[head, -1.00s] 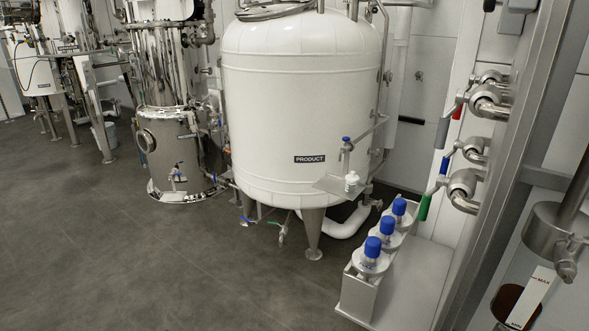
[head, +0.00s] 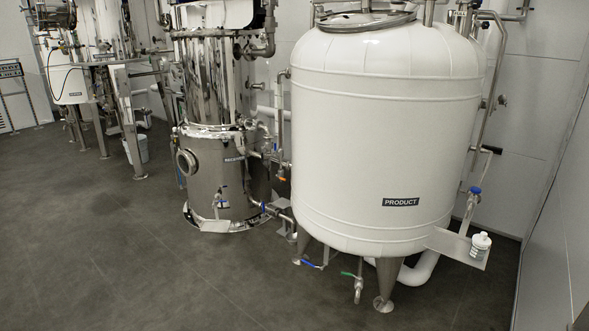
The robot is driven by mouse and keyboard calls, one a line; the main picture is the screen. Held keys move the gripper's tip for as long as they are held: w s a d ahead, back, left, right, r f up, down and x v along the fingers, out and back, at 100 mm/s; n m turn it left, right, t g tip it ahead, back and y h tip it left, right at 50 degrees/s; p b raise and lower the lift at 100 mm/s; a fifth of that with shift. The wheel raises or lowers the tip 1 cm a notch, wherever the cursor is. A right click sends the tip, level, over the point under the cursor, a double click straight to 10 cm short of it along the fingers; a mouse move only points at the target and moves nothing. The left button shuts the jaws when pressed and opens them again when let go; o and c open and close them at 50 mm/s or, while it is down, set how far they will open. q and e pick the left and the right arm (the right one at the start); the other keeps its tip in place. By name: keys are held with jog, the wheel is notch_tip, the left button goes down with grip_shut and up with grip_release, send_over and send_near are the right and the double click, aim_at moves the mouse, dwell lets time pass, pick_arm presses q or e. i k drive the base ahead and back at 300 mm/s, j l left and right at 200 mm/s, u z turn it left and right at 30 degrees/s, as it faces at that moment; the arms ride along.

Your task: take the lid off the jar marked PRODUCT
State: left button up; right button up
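A small white jar (head: 480,247) with a white lid stands upright on a small steel shelf (head: 447,243) at the right. It has a label too small to read. The shelf sticks out from the lower right side of a large white tank (head: 385,130), which bears a black sign reading PRODUCT (head: 401,202). A sampling valve with a blue handle (head: 474,191) sits just above the jar. The lid appears to be on the jar. Neither of my grippers is in view.
A polished steel vessel (head: 222,165) stands left of the white tank. Tank legs (head: 387,283) and low valves with green (head: 348,274) and blue handles stand near the floor. A pale wall (head: 560,190) closes the right side. The dark floor (head: 130,255) at front left is clear.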

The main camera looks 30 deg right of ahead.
aim_at(481, 241)
jog(key=i+z, duration=0.4)
jog(key=i+j+z, duration=0.1)
jog(key=i+z, duration=0.3)
jog(key=i+j+z, duration=0.4)
jog(key=l, duration=0.1)
